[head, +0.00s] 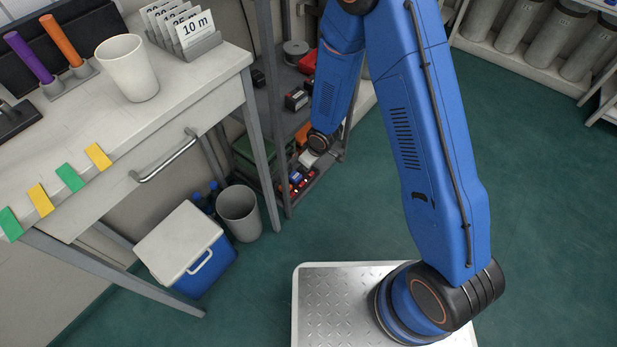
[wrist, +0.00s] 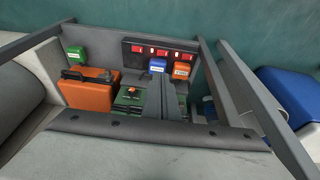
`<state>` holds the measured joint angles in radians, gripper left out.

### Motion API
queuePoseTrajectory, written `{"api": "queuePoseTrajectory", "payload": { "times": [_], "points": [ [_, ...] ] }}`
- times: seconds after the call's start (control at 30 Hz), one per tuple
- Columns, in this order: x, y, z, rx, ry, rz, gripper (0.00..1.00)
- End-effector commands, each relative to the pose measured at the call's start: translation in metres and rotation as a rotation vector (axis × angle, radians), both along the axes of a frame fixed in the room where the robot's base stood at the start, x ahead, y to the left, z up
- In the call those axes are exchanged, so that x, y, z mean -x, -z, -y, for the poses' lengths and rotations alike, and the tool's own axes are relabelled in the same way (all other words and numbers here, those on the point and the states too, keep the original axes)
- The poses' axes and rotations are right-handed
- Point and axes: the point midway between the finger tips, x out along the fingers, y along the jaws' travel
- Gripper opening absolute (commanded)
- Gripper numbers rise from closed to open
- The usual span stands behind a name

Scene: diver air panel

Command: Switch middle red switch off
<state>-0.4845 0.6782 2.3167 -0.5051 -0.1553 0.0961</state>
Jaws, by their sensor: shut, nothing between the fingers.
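In the wrist view, a dark strip carries three red switches in a row at the far side of a shelf. The middle red switch (wrist: 159,51) sits between the left red switch (wrist: 138,48) and the right red switch (wrist: 177,54). I cannot tell which way each switch is tipped. My gripper (wrist: 161,79) shows as two dark grey fingers side by side, shut and empty. Its tips appear just below the blue labelled block (wrist: 157,66), apart from the switches in the picture. In the head view, the gripper is down by the lower rack shelf, and small red parts show there.
An orange labelled block (wrist: 181,71) stands right of the blue one. A green labelled block (wrist: 75,56) and an orange case (wrist: 88,91) are at left. Grey rack posts stand close to the arm. A bin (head: 238,213) and a cool box (head: 180,246) are nearby.

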Motion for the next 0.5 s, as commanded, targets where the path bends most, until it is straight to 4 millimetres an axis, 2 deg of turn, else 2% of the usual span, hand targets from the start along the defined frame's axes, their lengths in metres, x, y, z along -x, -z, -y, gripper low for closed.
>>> {"api": "queuePoseTrajectory", "payload": {
  "times": [0.5],
  "points": [
    [0.0003, 0.0063, -0.0019, -0.001, -0.004, -0.003, 0.00]
  ]
}}
